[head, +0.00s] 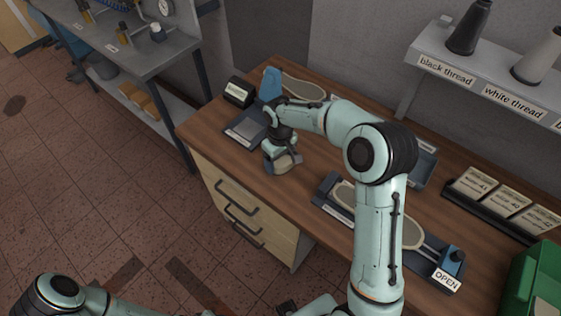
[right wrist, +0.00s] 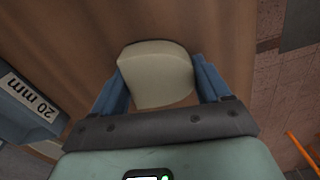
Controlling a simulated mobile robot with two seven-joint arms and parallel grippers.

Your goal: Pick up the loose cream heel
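The loose cream heel (right wrist: 155,72) is a pale rounded block on the brown wooden bench top. In the right wrist view it lies between the two blue fingers of my right gripper (right wrist: 158,70), which are spread apart on either side of it. The fingers look very close to its sides; I cannot tell whether they touch. In the head view my right gripper (head: 284,163) points down over the near left part of the bench, with part of the heel (head: 283,168) showing at the fingers. My left gripper is out of view.
A block labelled 20 mm (right wrist: 30,100) is beside the gripper. The bench (head: 230,165) also bears a dark tray (head: 245,130), a blue stand with a sole (head: 303,88), a fixture marked OPEN (head: 447,278) and a card rack (head: 485,190). A green bin (head: 530,275) stands right.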

